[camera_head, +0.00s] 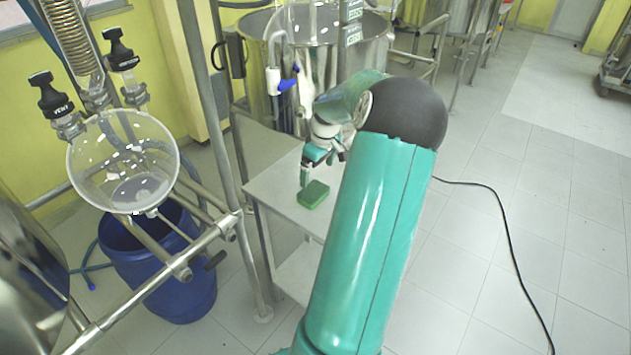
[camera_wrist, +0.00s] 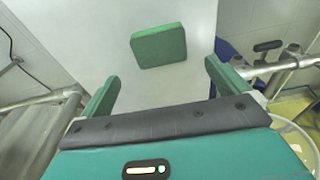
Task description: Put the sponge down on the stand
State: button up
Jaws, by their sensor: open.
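The green sponge (camera_head: 313,194) lies flat on top of the pale grey stand (camera_head: 272,186). In the wrist view the sponge (camera_wrist: 158,46) rests on the bare stand top (camera_wrist: 90,30), just beyond my fingertips. My gripper (camera_head: 312,172) is close to the sponge, above the stand. In the wrist view my gripper (camera_wrist: 163,82) has its two green fingers wide apart with nothing between them. The sponge is clear of both fingers. My arm hides the right part of the stand in the head view.
A large steel vessel (camera_head: 352,52) stands behind the stand. A metal pipe frame (camera_head: 212,235) with a glass flask (camera_head: 122,165) and a blue drum (camera_head: 165,270) are on the left. A black cable (camera_head: 500,215) crosses the otherwise open tiled floor on the right.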

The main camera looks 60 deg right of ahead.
jog(key=shift+s+r, duration=0.15)
jog(key=shift+r, duration=0.95)
jog(key=w+a+r+n+h, duration=0.1)
jog(key=w+a+r, duration=0.3)
jog(key=a, duration=0.4)
jog(key=w+a+r, duration=0.3)
jog(key=w+a, duration=0.1)
jog(key=a, duration=0.5)
jog(key=w+a+r+n+h, duration=0.1)
jog(key=w+a+r, duration=0.25)
jog(key=a, duration=0.45)
jog(key=s+a+r+t, duration=0.1)
jog(key=s+a, duration=0.2)
jog(key=a, duration=0.6)
jog(key=s+a+r+t+y, duration=0.1)
jog(key=s+a, duration=0.3)
jog(key=a, duration=0.5)
jog(key=s+a+r+t+y, duration=0.1)
jog(key=s+a+r, duration=0.2)
jog(key=a, duration=0.6)
jog(key=shift+s+a+t, duration=0.2)
jog(key=shift+s+t, duration=0.05)
jog(key=shift+t, duration=0.15)
